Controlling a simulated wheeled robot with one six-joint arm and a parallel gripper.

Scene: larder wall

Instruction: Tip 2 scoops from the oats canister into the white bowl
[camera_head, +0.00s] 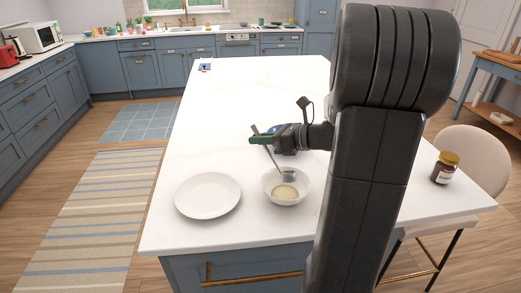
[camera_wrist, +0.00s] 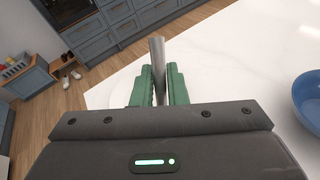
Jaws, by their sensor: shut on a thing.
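The white bowl (camera_head: 275,196) stands on the island near its front edge, with a pale beige heap of oats (camera_head: 285,191) inside. My gripper (camera_head: 262,140) is above and behind the bowl, shut on the grey metal handle of the scoop (camera_head: 271,155). The scoop slants down to the right, its dark cup (camera_head: 288,176) over or inside the back of the bowl; whether it touches, I cannot tell. The wrist view shows the handle (camera_wrist: 157,62) upright between the green fingers (camera_wrist: 158,90). I cannot make out the oats canister; my arm hides part of the island.
A white plate (camera_head: 207,195) lies left of the bowl. A blue bowl (camera_wrist: 307,100) is right of my gripper in the wrist view. A dark jar with a gold lid (camera_head: 445,167) stands at the right, by a beige chair (camera_head: 475,150). The back of the island is mostly clear.

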